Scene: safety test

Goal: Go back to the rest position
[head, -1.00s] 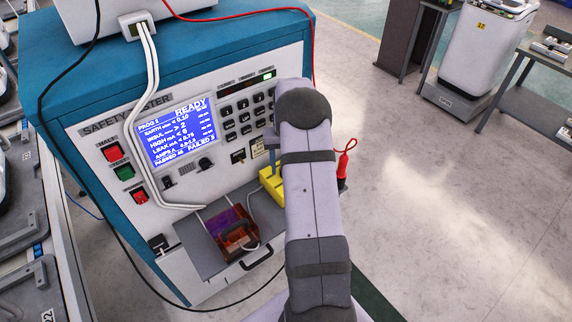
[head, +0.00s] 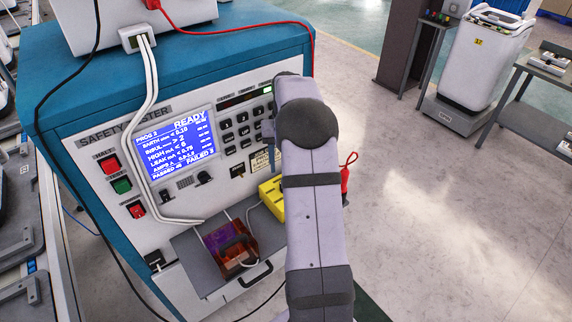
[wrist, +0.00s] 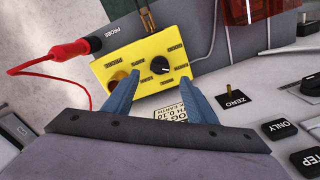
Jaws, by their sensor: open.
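My gripper (wrist: 160,100) shows in the wrist view as two blue fingers, spread apart with nothing between them. Past the fingertips is a yellow box (wrist: 118,72) with a black knob and small labels. The fingers overlap its near edge in the picture; I cannot tell whether they touch it.
A red probe (wrist: 75,48) with a red cable lies beside the yellow box. A reddish transparent box (head: 228,246) sits on the tester's shelf. Cables hang across the tester's front. A white appliance (head: 487,62) stands at the back right. The floor (head: 440,200) on the right is clear.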

